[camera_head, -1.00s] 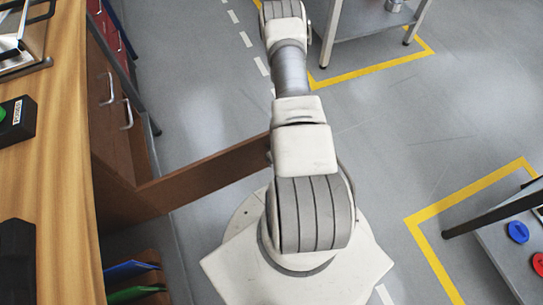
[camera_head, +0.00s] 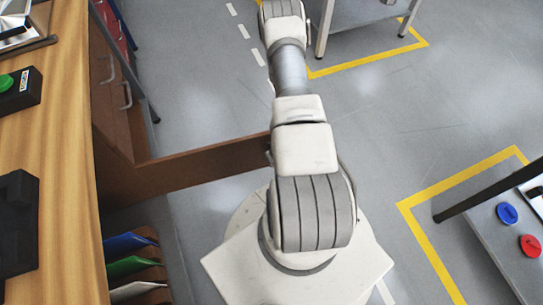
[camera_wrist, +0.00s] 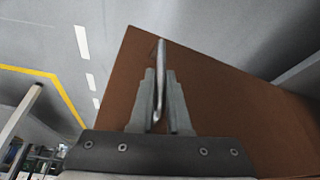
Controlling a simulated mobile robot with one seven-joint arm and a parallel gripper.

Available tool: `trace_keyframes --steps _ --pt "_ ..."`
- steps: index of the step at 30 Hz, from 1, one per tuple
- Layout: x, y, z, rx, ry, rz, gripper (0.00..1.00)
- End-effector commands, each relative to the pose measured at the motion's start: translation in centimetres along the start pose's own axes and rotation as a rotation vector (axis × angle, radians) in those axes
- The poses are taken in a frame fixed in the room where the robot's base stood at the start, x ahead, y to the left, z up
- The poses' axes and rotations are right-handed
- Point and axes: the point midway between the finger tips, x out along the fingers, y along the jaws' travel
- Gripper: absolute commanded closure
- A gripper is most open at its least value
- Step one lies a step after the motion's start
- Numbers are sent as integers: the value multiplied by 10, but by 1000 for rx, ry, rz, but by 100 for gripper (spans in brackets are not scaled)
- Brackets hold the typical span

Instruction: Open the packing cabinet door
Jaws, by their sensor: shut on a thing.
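The cabinet door (camera_head: 205,166) is a brown panel that stands swung out from the wooden cabinet on the left, reaching to my arm in the head view. In the wrist view the brown door (camera_wrist: 225,95) fills the middle and right, with a metal bar handle (camera_wrist: 161,58) on its face. My gripper (camera_wrist: 160,85) is shut on this handle, one finger on each side. In the head view my arm hides the door's outer end, and my gripper is out of sight. The open cabinet compartment holds blue, green and white files (camera_head: 130,265).
The wooden worktop (camera_head: 60,180) runs along the left, with a green button box (camera_head: 18,88) on it. Closed brown fronts with handles (camera_head: 125,96) lie beyond the door. A grey table (camera_head: 365,20) stands at the back; another with blue and red discs (camera_head: 507,214) is at right. Floor between is clear.

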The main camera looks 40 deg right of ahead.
Motion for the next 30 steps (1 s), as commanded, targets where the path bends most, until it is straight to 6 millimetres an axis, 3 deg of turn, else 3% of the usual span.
trace_keyframes --steps 21,22,26,30 --pt "0 -1 0 -1 -2 1 100" --pt "0 -1 0 -1 -2 1 82" --pt "0 -1 0 0 -1 0 58" --pt "0 -1 0 0 -1 0 55"
